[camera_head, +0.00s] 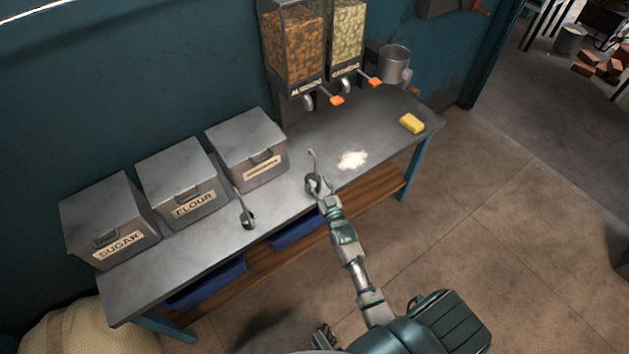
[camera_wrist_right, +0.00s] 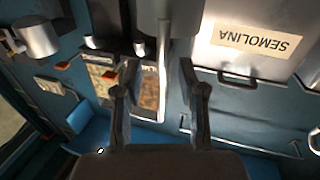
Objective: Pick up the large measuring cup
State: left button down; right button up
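A metal measuring cup (camera_head: 312,165) with a long upright handle is on the grey table in front of the semolina bin; its bowl is partly hidden by my right gripper (camera_head: 319,190). In the right wrist view the two fingers of this gripper (camera_wrist_right: 160,92) are spread apart, with the thin handle (camera_wrist_right: 163,60) showing between them in the picture. I cannot tell whether they touch it. A second metal measuring cup (camera_head: 248,219) stands in front of the flour bin. I cannot tell the cups' sizes apart surely. Part of my left gripper (camera_head: 324,338) shows at the bottom edge, its fingers unclear.
The table (camera_head: 285,207) carries the sugar bin (camera_head: 108,215), flour bin (camera_head: 178,180) and semolina bin (camera_head: 247,145) at the left. Dispensers (camera_head: 297,45) stand behind. White powder (camera_head: 352,160) and a yellow sponge (camera_head: 411,123) lie to the right, with bare tabletop between.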

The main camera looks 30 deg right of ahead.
jog(key=shift+w+a, duration=0.2)
jog(key=shift+w, duration=1.05)
jog(key=shift+s+d+r, duration=0.1)
jog(key=shift+d, duration=0.5)
grip_shut()
